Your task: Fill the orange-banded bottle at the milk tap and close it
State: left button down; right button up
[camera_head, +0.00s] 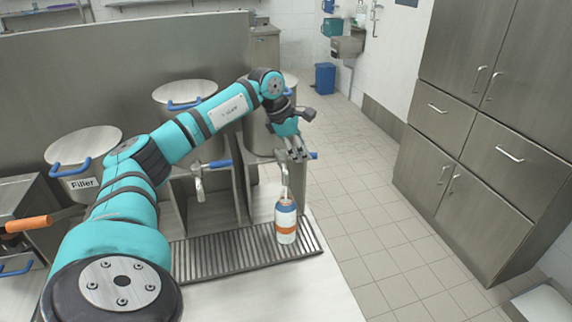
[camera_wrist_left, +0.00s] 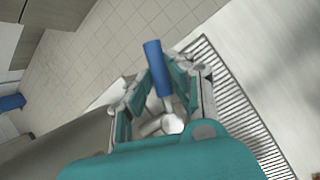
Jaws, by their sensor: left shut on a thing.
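The bottle (camera_head: 286,226), white and blue with an orange band, stands upright on the drip grate at the right, below the right-hand tap (camera_head: 282,163). A pale line runs from the tap down to the bottle's mouth; I cannot tell whether it is spout or milk. My left gripper (camera_head: 298,153) is at this tap, above the bottle. It is shut on the blue tap handle (camera_wrist_left: 157,66), which lies between the fingers in the left wrist view. In the head view the fingers hide most of the handle. My right gripper is not in view. I see no loose cap.
The slatted drip grate (camera_head: 215,254) runs along the counter. Another tap (camera_head: 199,181) with a blue handle stands to the left, and an orange handle (camera_head: 29,224) is at far left. Several lidded steel pots, one marked "Filler" (camera_head: 84,158), stand behind.

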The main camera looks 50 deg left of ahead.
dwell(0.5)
pick_arm(q)
jog(key=n, duration=0.1)
jog(key=w+a+n+y+p, duration=0.1)
jog(key=n, duration=0.1)
jog(key=shift+f+n, duration=0.1)
jog(key=shift+n, duration=0.2)
jog(key=shift+w+a+n+y, duration=0.15)
jog(key=shift+a+n+y, duration=0.15)
jog(key=shift+n+y, duration=0.3)
